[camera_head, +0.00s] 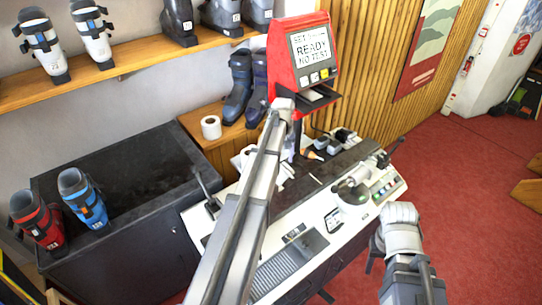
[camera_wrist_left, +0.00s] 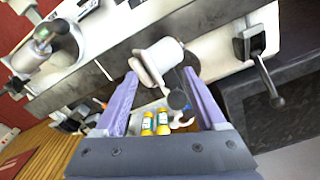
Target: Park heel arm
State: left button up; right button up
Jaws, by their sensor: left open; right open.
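A white swivelling part with a dark round knob, which I take to be the heel arm (camera_wrist_left: 161,60), stands on the bench between my open left fingers in the left wrist view. I cannot tell whether they touch it. In the head view my left gripper (camera_head: 292,150) points down over the back of the white bench (camera_head: 270,262), and my own arm hides much of that area. My right gripper (camera_head: 400,218) is at the bench's front right corner, holding nothing I can see; its fingers are hard to make out.
A black-handled clamp (camera_wrist_left: 258,55) stands at the bench's left end, and a round-topped unit (camera_head: 354,192) at its right. A red display (camera_head: 306,55) reading READY rises behind. Yellow bottles (camera_wrist_left: 155,122) stand beyond the fingers. A dark cabinet (camera_head: 125,165) bearing boots adjoins on the left.

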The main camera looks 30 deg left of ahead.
pick_arm(q)
jog(key=w+a, duration=0.1)
jog(key=a, duration=0.1)
jog(key=w+a+n, duration=0.2)
jog(key=a, duration=0.1)
jog(key=shift+a, duration=0.7)
notch_tip(320, 180, down, 8)
jog(key=b, duration=0.8)
jog(key=shift+d, duration=0.1)
jog(key=shift+r, duration=0.1)
jog(key=shift+s, duration=0.1)
grip_shut()
